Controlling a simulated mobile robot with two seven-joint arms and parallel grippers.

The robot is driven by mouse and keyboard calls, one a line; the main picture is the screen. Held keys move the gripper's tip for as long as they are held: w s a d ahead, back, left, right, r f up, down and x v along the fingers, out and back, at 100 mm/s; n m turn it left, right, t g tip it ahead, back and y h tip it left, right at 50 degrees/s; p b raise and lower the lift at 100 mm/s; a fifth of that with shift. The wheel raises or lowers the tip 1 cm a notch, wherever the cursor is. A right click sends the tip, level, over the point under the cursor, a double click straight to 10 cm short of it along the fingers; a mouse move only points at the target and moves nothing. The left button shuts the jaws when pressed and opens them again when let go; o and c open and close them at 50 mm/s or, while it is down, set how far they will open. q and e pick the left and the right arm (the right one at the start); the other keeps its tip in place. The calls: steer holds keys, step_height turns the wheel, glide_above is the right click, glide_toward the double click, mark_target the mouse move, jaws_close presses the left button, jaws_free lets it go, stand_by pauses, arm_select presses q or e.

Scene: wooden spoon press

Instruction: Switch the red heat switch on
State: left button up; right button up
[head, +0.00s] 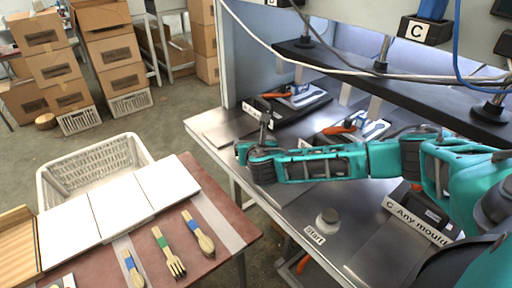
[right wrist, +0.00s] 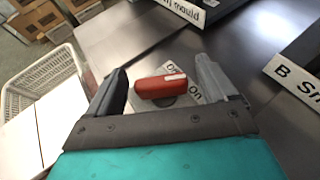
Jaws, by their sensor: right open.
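The red heat switch (right wrist: 160,87) shows in the right wrist view as a red handle across a grey round base. It lies between the two spread fingers of my right gripper (right wrist: 161,70), with visible gaps on both sides. A white plate under it carries partly covered lettering, with "On" (right wrist: 195,91) readable on its right side. In the head view my right gripper (head: 254,142) is over the left part of the metal bench, and the switch is hidden by the gripper there. My left gripper is in neither view.
A dark press beam (head: 400,100) hangs above. A reddish table (head: 205,185) with wooden cutlery stands left, beside a white crate (head: 95,165).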

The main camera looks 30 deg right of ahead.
steer(key=v, duration=1.2)
steer(key=shift+s+a, duration=0.15)
steer(key=shift+s, duration=0.1)
